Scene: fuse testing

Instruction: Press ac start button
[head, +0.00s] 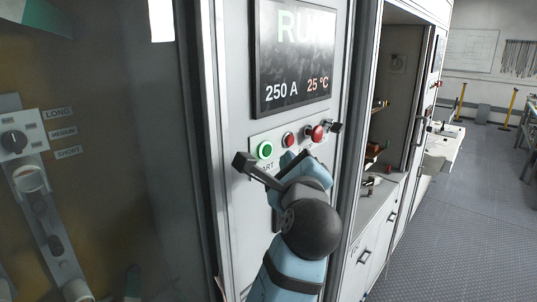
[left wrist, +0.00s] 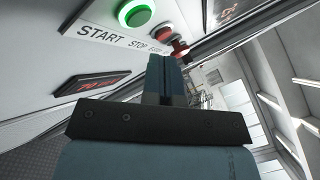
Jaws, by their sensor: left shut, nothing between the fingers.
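The green start button (head: 265,149) sits at the left end of a light strip on the grey cabinet panel. It also shows in the left wrist view (left wrist: 136,12), above the word START. A red stop button (head: 288,139) and a larger red emergency button (head: 315,132) sit to its right. My left gripper (head: 291,159) is shut and empty, in front of the panel, just below and right of the green button in the head view. Its closed blue fingers (left wrist: 165,70) point toward the buttons in the wrist view. I cannot tell whether they touch the panel. My right gripper is out of view.
A display (head: 294,55) above the buttons reads 250 A and 25 °C. A glass-fronted cabinet with a fuse holder (head: 45,205) stands at the left. Open shelving and a counter (head: 375,205) are at the right, with clear floor (head: 450,240) beyond.

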